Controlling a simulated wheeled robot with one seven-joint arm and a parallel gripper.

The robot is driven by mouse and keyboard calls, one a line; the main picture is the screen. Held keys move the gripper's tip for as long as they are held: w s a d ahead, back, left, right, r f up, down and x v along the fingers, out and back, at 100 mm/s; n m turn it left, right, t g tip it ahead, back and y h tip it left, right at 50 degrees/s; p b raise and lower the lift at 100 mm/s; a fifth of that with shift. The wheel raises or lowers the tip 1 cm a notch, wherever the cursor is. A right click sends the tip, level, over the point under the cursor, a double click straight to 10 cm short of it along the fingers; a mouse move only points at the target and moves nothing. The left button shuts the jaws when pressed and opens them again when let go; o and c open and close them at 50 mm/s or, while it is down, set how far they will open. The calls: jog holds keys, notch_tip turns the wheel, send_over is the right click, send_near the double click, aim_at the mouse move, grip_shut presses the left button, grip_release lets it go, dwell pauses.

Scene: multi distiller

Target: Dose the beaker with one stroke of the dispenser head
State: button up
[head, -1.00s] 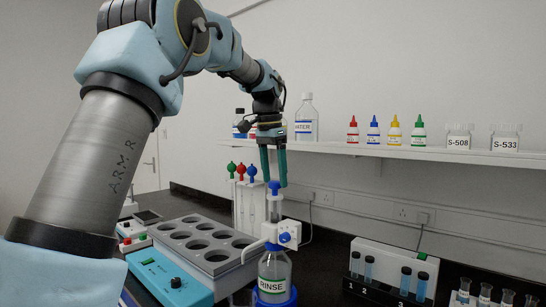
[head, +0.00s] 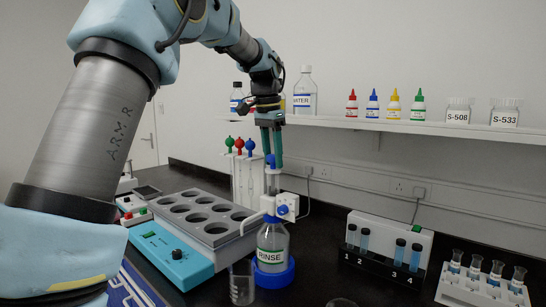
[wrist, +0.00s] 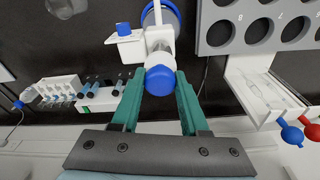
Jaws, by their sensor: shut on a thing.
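The dispenser bottle labelled RINSE (head: 272,254) stands upright in a blue base ring, with a white dispenser head (head: 271,207) on top. The head's blue plunger knob (head: 271,161) is at the top of a raised stem. My gripper (head: 272,152) comes down from above and is shut on the knob. The wrist view shows the blue knob (wrist: 160,79) between the two green fingertips (wrist: 160,87). The clear glass beaker (head: 242,284) stands left of the bottle, near its base. Whether it sits exactly below the spout tip, I cannot tell.
A grey block with round wells (head: 201,214) and its blue control box (head: 170,258) are at left. A pipette stand (head: 244,185) is behind the bottle. Vial racks (head: 384,250) are at right, below a wall shelf (head: 400,126). Dark bench shows between bottle and racks.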

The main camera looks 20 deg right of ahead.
grip_shut()
jog(key=shift+r, duration=0.2)
jog(key=shift+r+p, duration=2.3)
jog(key=shift+p, duration=0.05)
